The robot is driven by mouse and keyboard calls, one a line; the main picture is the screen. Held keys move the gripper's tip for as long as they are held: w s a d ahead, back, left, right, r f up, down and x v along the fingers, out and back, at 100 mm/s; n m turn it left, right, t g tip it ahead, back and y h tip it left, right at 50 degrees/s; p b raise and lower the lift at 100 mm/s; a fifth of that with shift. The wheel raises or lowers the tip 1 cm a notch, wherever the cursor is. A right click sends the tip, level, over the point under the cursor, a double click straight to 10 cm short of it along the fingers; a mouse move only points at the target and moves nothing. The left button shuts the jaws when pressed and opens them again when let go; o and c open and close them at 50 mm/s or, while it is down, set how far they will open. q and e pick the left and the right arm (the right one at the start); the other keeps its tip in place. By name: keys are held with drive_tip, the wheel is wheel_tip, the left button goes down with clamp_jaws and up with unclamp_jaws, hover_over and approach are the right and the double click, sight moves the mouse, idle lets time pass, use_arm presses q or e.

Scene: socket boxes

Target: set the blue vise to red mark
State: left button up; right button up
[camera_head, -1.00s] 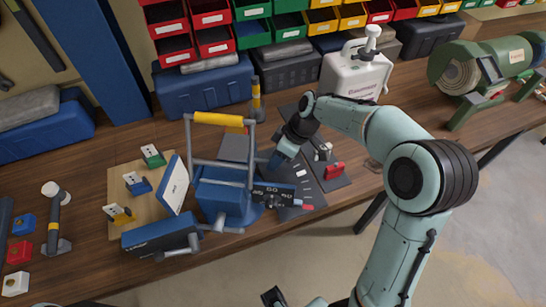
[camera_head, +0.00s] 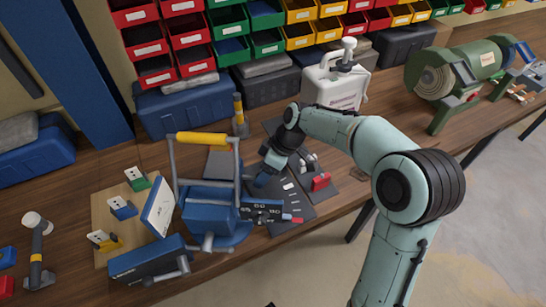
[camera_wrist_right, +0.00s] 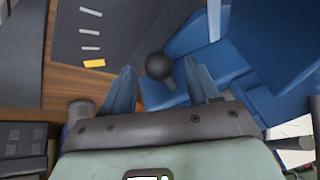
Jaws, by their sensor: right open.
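The blue vise (camera_head: 207,212) stands on the wooden bench, left of my right gripper, below a grey frame with a yellow bar (camera_head: 201,139). A black numbered scale (camera_head: 261,211) with a red tip (camera_head: 297,220) is at its right side. My right gripper (camera_head: 262,181) is low beside the vise, over a dark plate with white marks (camera_head: 290,200). In the right wrist view its fingers (camera_wrist_right: 161,88) are open on either side of a black ball knob (camera_wrist_right: 159,66), with blue metal behind. I cannot tell whether they touch the knob. No red mark is clear there; one yellow mark (camera_wrist_right: 94,63) shows.
A wooden board (camera_head: 105,225) with small coloured socket blocks lies left of the vise. A red block (camera_head: 320,182) sits right of my gripper. A white canister (camera_head: 335,82) and a green grinder (camera_head: 455,75) stand behind. The bench's front edge is close.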

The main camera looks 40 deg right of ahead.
drive_tip(key=p+v, duration=0.1)
drive_tip(key=v, duration=1.1)
drive_tip(key=shift+r, duration=0.25)
drive_tip(key=shift+s, duration=0.1)
